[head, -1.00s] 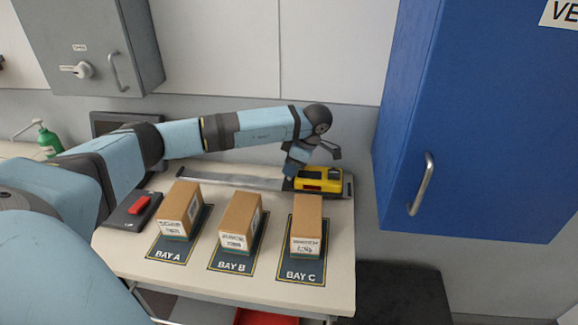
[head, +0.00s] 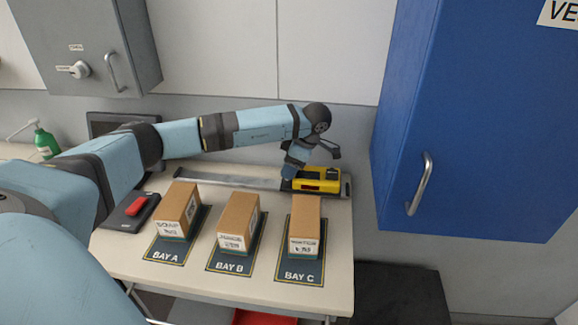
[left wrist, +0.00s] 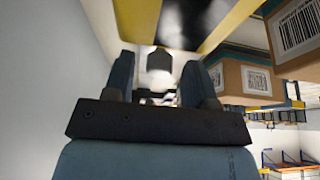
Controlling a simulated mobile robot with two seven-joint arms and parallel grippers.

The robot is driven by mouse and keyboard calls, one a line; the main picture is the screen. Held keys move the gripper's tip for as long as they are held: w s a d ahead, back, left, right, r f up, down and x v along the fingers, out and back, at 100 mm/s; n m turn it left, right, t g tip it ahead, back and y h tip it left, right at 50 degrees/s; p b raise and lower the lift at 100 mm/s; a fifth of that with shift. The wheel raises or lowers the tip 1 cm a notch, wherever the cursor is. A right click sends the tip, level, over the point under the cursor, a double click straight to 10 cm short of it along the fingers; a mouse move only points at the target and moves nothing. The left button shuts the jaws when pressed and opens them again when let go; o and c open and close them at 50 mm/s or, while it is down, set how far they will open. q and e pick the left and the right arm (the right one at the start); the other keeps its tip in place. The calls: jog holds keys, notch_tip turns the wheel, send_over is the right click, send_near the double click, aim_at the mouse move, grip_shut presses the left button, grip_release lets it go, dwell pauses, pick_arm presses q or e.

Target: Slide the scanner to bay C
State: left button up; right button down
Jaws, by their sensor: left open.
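The yellow and black scanner (head: 317,180) sits at the right end of a metal rail (head: 228,179) along the back of the table, behind the bay C mat (head: 301,273). My left gripper (head: 289,174) points down at the left side of the scanner. Its fingertips are hard to make out in the head view. In the left wrist view the fingers (left wrist: 160,82) are apart with nothing seen between them, and yellow and dark surfaces, likely the scanner, cross the top. I cannot tell whether they touch. My right gripper is not in view.
Brown boxes stand on the mats of bay A (head: 178,211), bay B (head: 239,222) and bay C (head: 304,225), in front of the rail. A blue cabinet (head: 470,120) rises at the right.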

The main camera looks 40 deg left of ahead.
aim_at(309, 173)
pick_arm(q)
jog(key=v, duration=1.3)
jog(key=shift+r, duration=0.3)
jog(key=shift+w, duration=0.1)
